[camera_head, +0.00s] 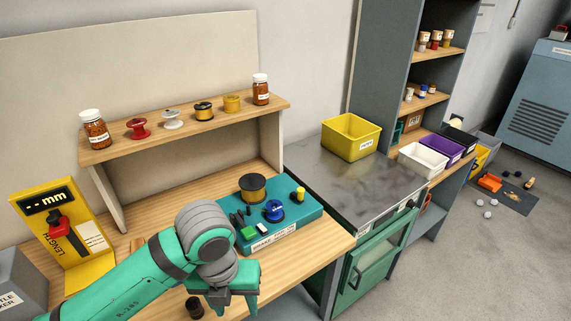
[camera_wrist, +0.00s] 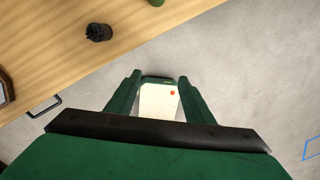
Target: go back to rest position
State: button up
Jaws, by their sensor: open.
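My green gripper (camera_head: 236,302) is at the front edge of the wooden workbench (camera_head: 318,243) in the head view, pointing down. In the wrist view my gripper (camera_wrist: 159,80) is open, its two fingers apart with nothing held between them. Below and between the fingers, a white surface with a red dot (camera_wrist: 172,93) shows; I cannot tell what it belongs to. A small dark round item (camera_head: 194,308) lies on the bench left of the gripper, and it also shows in the wrist view (camera_wrist: 98,32). My arm hides part of the bench.
A teal tray (camera_head: 310,212) with spools stands just behind the gripper. A yellow length gauge (camera_head: 62,240) stands at left. A shelf (camera_head: 185,130) with jars and spools runs behind. A yellow bin (camera_head: 351,135) sits on the metal counter. Open floor (camera_wrist: 240,60) lies beyond the bench edge.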

jog(key=w+d+r+n+t+h, duration=0.3)
jog(key=w+d+r+n+h, duration=0.1)
jog(key=d, duration=0.5)
jog(key=w+d+r+n+t+h, duration=0.3)
jog(key=w+d+n+t+h, duration=0.15)
jog(key=d, duration=0.45)
jog(key=w+d+r+n+t+h, duration=0.3)
jog(key=w+d+r+n+h, duration=0.15)
jog(key=d, duration=0.35)
jog(key=s+a+f+n+t+y, duration=0.35)
jog(key=s+f+n+y, duration=0.2)
jog(key=f+n, duration=0.5)
jog(key=s+a+f+n+t+y, duration=0.35)
jog(key=s+f+n+y, duration=0.2)
jog(key=f+n, duration=0.55)
jog(key=s+a+f+y, duration=0.1)
jog(key=s+a+f, duration=0.1)
jog(key=s, duration=0.6)
jog(key=s+a+f+n+g, duration=0.1)
jog(key=s+a, duration=0.2)
jog(key=s, duration=0.4)
jog(key=s+a+f+g+y, duration=0.1)
jog(key=s+a+f, duration=0.1)
jog(key=s, duration=0.6)
jog(key=shift+s+a+f+n+y, duration=0.3)
jog(key=shift+s+a+n, duration=0.05)
jog(key=shift+a, duration=0.45)
